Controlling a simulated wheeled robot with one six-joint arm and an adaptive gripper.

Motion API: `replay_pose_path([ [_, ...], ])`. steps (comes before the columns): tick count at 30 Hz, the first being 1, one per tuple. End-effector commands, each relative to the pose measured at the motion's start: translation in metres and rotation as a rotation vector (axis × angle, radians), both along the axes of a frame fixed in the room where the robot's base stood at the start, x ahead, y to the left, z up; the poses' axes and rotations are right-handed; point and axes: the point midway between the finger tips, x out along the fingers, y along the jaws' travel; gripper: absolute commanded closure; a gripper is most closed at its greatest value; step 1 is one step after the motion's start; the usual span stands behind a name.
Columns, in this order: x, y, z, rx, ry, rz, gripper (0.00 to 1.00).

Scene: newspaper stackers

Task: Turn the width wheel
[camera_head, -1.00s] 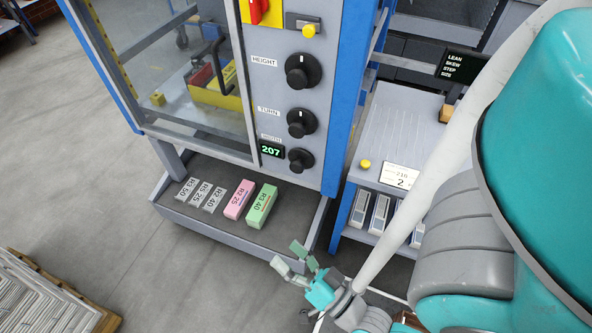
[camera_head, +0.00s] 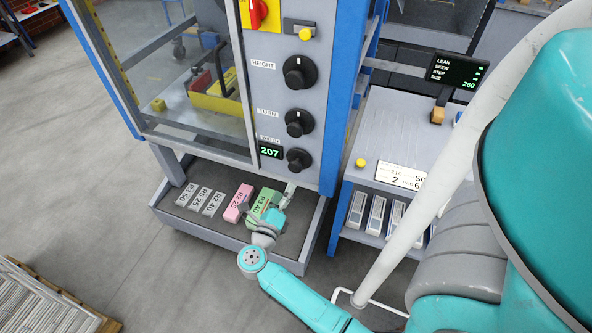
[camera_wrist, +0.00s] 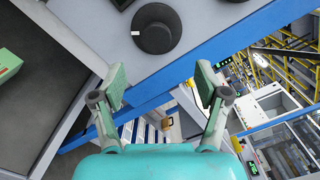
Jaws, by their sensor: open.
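The width wheel (camera_head: 299,160) is a black round knob, the lowest of three on the grey panel, beside a green display (camera_head: 270,151) reading 207. In the wrist view a black knob (camera_wrist: 157,29), which appears to be this wheel, lies at the top centre beyond my fingertips. My gripper (camera_head: 283,192) is below the wheel, over the right end of the grey tray. In the wrist view my gripper (camera_wrist: 160,86) is open, its two pads wide apart with nothing between them. The pads are apart from the knob.
The tray (camera_head: 221,232) below holds several grey labelled blocks, a pink block (camera_head: 238,203) and a green block (camera_head: 262,205) that my gripper partly hides. HEIGHT (camera_head: 299,72) and TURN (camera_head: 299,122) knobs sit above. A blue post (camera_head: 337,100) and a side table (camera_head: 391,133) stand to the right.

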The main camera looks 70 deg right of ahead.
Motion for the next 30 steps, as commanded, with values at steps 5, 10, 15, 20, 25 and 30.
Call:
replay_pose_path([
  [5, 0.005, -0.008, -0.004, 0.033, -0.030, -0.029, 0.25],
  [10, 0.006, -0.024, -0.004, 0.032, -0.030, -0.030, 0.25],
  [15, 0.007, -0.051, -0.004, 0.032, -0.029, -0.031, 0.25],
  [20, 0.009, -0.077, -0.004, 0.031, -0.028, -0.030, 0.25],
  [25, 0.011, -0.099, -0.004, 0.031, -0.028, -0.028, 0.25],
  [30, 0.013, -0.110, -0.004, 0.031, -0.028, -0.026, 0.25],
])
